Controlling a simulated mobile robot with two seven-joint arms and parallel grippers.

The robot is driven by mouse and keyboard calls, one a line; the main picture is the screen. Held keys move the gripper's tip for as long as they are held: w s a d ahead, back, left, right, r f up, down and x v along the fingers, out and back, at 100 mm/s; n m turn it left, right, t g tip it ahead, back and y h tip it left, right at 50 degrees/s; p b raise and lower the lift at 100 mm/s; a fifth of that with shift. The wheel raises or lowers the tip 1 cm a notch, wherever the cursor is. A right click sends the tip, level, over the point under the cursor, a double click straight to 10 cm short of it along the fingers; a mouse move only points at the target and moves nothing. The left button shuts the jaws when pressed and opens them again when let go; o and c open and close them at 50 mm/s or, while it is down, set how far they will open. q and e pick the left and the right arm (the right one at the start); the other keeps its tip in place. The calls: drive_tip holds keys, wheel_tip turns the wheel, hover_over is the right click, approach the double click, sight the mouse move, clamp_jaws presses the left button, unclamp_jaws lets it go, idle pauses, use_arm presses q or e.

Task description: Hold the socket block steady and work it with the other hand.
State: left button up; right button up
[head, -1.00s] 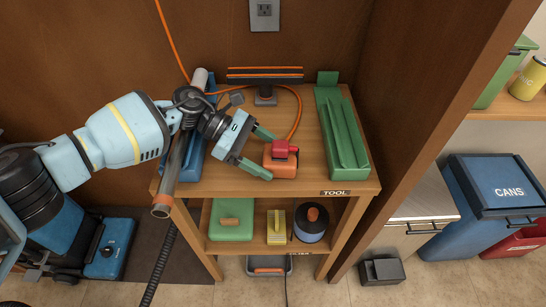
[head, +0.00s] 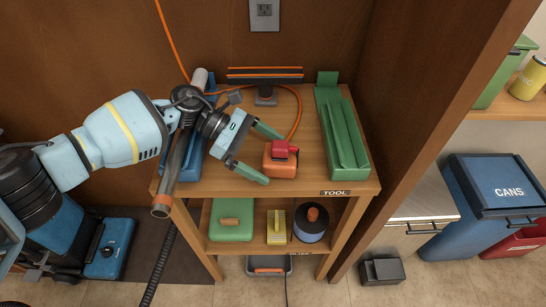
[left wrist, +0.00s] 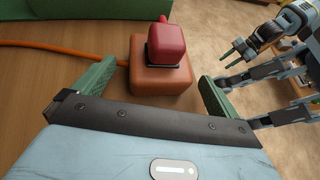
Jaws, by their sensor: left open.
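The socket block (head: 280,168) is an orange block on the table top, with a red plug-like piece (head: 284,149) seated on it and an orange cord at its side. My left gripper (head: 274,159) is open and empty, its green fingers pointing at the block from the left. In the left wrist view the orange block (left wrist: 160,86) and red piece (left wrist: 170,45) stand ahead, between the lines of the two fingers and apart from both. My right gripper (left wrist: 233,54) shows small at the upper right of that view, away from the block, with its fingers spread.
A green tray (head: 358,150) lies to the right and a blue one (head: 190,170) to the left, partly behind my arm. A dark stand (head: 265,96) is behind the block. The shelf below (head: 262,246) holds several items. The table's front is clear.

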use_arm(q)
drive_tip(key=v, duration=1.1)
drive_tip(key=shift+w+a+r, duration=0.1)
drive_tip(key=shift+a, duration=0.2)
